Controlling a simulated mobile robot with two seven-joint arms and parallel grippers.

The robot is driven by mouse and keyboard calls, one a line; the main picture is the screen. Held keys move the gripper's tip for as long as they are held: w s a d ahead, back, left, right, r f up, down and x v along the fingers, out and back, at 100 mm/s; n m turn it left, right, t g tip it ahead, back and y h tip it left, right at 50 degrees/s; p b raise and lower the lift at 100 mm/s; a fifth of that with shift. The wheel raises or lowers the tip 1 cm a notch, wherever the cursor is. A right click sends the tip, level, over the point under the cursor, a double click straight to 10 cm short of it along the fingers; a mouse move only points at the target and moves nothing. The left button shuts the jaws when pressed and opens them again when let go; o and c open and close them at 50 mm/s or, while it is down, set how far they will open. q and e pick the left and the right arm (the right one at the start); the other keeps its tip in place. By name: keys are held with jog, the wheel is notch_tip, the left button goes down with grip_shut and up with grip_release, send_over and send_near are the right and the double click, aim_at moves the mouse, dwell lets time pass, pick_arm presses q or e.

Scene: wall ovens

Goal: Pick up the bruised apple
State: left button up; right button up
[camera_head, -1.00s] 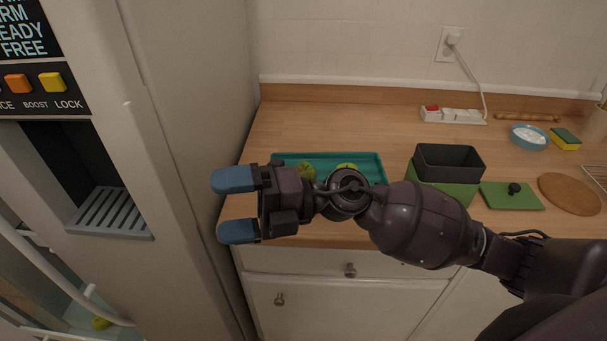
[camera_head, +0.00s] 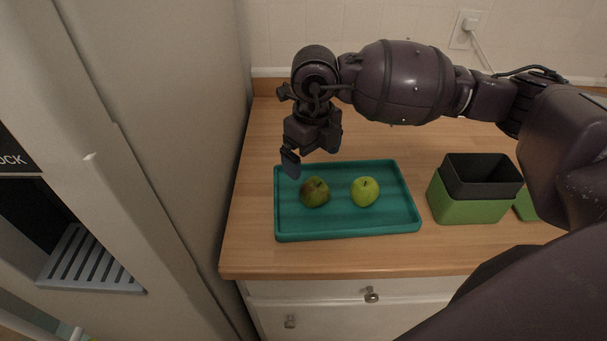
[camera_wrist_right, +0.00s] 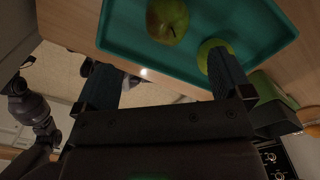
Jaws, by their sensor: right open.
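The bruised apple (camera_head: 315,192) is green with a brownish patch and sits in the left half of a teal tray (camera_head: 280,225) on the counter. In the right wrist view the apple (camera_wrist_right: 167,20) shows at the top, beyond the fingers. A cleaner yellow-green apple (camera_head: 365,191) sits to its right, and in the wrist view it (camera_wrist_right: 213,48) is partly behind one finger. My right gripper (camera_head: 292,161) points down above the tray's back left corner, behind the bruised apple. Its fingers (camera_wrist_right: 160,62) are open and empty, apart from both apples. My left gripper is out of view.
A green box with a dark upper part (camera_head: 468,205) stands right of the tray. A tall pale appliance side (camera_head: 195,150) rises close on the left. Bare wooden counter (camera_head: 262,140) lies behind and left of the tray.

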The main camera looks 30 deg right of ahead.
aim_at(315, 185)
jog(key=shift+w+f, duration=0.2)
jog(key=shift+f, duration=0.15)
jog(key=f, duration=0.4)
jog(key=shift+s, duration=0.25)
jog(key=shift+w+d+f, duration=0.1)
jog(key=shift+f, duration=0.4)
jog(key=shift+d+f, duration=0.15)
jog(key=shift+f, duration=0.35)
jog(key=f, duration=0.4)
jog(key=shift+d, duration=0.2)
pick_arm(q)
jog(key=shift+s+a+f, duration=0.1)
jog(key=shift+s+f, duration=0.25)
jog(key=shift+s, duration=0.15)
pick_arm(e)
jog(key=shift+c, duration=0.5)
jog(key=c, duration=0.7)
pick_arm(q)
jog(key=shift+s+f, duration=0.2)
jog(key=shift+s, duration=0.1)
pick_arm(e)
jog(key=shift+c, duration=1.3)
